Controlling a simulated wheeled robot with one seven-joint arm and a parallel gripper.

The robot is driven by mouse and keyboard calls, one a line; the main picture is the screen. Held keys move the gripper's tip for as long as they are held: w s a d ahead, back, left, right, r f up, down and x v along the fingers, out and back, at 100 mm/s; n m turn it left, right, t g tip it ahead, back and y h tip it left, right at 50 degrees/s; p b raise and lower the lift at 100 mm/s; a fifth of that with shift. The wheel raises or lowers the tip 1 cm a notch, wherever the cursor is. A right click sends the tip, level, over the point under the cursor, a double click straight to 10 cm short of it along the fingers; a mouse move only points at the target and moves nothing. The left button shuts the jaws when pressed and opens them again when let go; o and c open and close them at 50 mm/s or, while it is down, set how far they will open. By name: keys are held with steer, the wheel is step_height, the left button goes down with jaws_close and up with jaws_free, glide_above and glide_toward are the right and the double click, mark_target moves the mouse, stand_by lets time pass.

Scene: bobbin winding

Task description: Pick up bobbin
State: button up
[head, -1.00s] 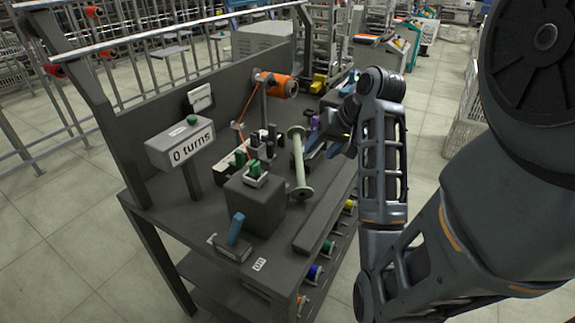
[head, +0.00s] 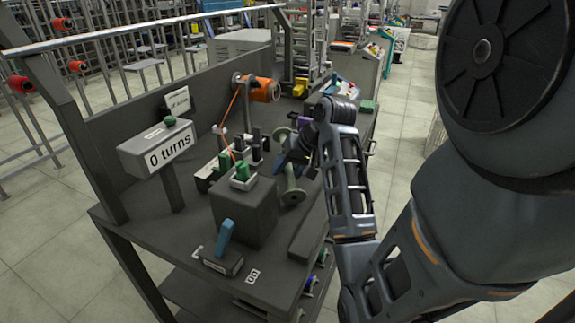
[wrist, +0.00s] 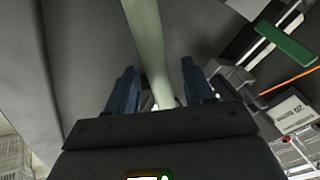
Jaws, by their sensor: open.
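The bobbin (head: 291,187) is a pale green spool with a thin shaft and round end flanges. It is on the workbench, right of the dark block, and my gripper hides its middle in the head view. In the wrist view its shaft (wrist: 149,40) runs lengthwise up the picture, between the lines of the two blue fingers. My gripper (wrist: 160,70) is open, with one finger on each side of the shaft. I cannot tell whether either finger touches it. In the head view my gripper (head: 287,158) is at the middle of the bobbin.
The workbench (head: 165,238) carries a "0 turns" counter (head: 167,150), a dark block (head: 245,213), a blue-handled lever switch (head: 223,245) and an orange wire spool (head: 263,89). A green part (wrist: 287,43) lies right of the shaft in the wrist view. Coloured spools hang along the bench's right side.

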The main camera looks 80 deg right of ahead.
steer(key=shift+w+f, duration=0.15)
steer(key=shift+f, duration=0.1)
steer(key=shift+c, duration=0.3)
jaws_close()
steer(key=shift+r, duration=0.1)
